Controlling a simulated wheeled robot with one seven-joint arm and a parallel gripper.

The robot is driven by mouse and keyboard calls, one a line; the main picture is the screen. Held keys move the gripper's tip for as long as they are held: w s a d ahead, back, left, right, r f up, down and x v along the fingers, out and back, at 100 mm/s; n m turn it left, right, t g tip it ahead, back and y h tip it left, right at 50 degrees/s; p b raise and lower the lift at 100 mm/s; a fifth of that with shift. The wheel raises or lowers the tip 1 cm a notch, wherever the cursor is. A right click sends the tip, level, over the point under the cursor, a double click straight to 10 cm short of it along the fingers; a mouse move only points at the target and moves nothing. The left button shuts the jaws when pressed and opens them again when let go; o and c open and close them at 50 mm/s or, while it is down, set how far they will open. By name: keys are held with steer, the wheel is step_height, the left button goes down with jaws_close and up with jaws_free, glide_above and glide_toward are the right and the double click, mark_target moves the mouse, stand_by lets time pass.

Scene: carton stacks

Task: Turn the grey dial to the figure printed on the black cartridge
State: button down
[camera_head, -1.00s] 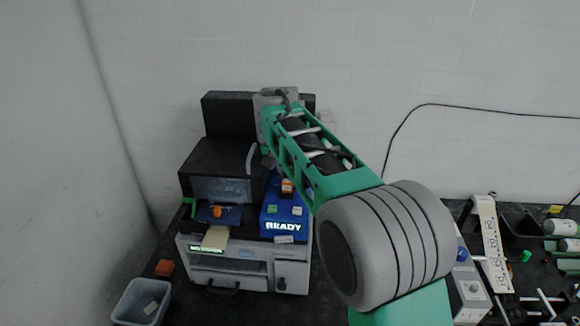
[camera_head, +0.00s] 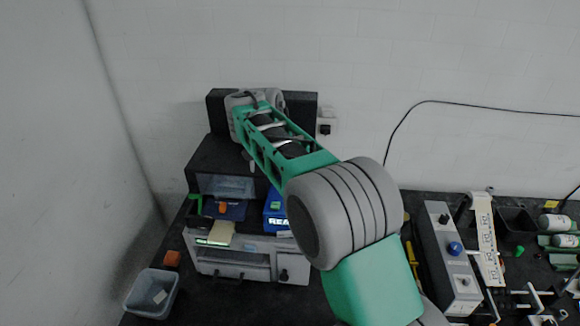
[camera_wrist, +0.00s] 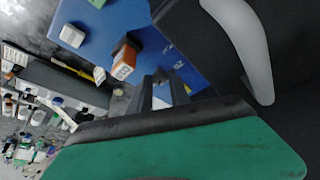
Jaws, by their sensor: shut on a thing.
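My gripper (camera_wrist: 165,92) shows in the wrist view with its fingers close together at the blue panel, shut on a small pale thing (camera_wrist: 161,97) between them. I cannot tell whether this is the grey dial. In the head view my arm hides the gripper and part of the blue panel (camera_head: 273,222). A small dark knob (camera_head: 284,275) sits on the front of the grey machine (camera_head: 233,265). I cannot make out a black cartridge or its figure.
A black machine (camera_head: 215,158) stands behind the blue panel; its curved grey handle (camera_wrist: 243,45) is close to the gripper. A grey bin (camera_head: 152,293) and an orange block (camera_head: 172,258) are at left.

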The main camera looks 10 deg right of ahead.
steer(key=c, duration=1.2)
jaws_free()
steer(key=shift+r, duration=0.1)
steer(key=v, duration=0.7)
steer(key=shift+s+a+r, duration=0.15)
steer(key=shift+a+r, duration=0.05)
steer(key=shift+r, duration=0.1)
steer(key=s+d+f+n+t+b, duration=0.1)
steer(key=s+d+n+b, duration=0.2)
steer(key=s+d+n, duration=0.5)
steer(key=s+a+f+n+y, duration=0.1)
steer(key=s+a+f, duration=0.1)
steer(key=s+f, duration=0.3)
steer(key=s+a+f+y+b, duration=0.1)
steer(key=s+f, duration=0.5)
steer(key=s, duration=0.6)
steer(key=shift+a+f+n+t+y, duration=0.35)
steer(key=shift+a+n+t+y, duration=0.05)
steer(key=shift+a+y, duration=0.35)
